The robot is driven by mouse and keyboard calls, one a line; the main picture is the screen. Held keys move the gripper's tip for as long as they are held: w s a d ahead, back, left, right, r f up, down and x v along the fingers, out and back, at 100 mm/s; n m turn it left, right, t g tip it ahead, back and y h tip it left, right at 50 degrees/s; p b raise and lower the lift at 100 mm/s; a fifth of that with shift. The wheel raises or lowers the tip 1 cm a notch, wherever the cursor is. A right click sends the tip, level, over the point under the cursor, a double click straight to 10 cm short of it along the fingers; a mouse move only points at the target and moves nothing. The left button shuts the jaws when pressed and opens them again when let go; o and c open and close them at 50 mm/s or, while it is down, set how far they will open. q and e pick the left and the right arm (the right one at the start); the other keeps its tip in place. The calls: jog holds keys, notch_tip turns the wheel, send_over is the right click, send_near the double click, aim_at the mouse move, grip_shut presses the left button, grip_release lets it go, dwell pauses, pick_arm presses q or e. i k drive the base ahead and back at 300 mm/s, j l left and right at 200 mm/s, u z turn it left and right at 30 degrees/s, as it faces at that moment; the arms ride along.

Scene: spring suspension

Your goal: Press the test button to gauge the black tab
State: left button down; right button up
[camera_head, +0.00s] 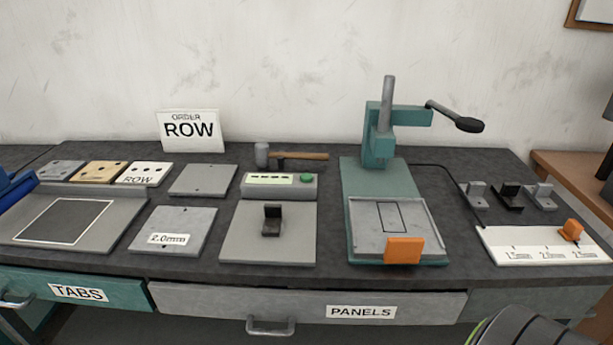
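The black tab (271,221) stands upright on the bare grey plate (240,245) in front of the gauge box. The grey gauge box (280,189) has a pale display strip (268,179) and a round green test button (307,178) at its right end. The display is too small to read. Nothing touches the button or the tab.
A hammer (300,156) lies behind the gauge box. The green press (362,190) with its lever stands right of it. Tabs (475,193) and a white scale board (520,240) are farther right. A panel marked 2.0mm (180,222) lies left. A dark ridged shape (525,328) fills the lower right.

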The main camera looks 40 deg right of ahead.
aim_at(305, 178)
jog(key=i+j, duration=0.2)
jog(key=i, duration=0.2)
jog(key=i+j, duration=0.2)
jog(key=i, duration=0.2)
jog(key=i+j, duration=0.25)
jog(key=i, duration=0.2)
jog(key=z, duration=1.65)
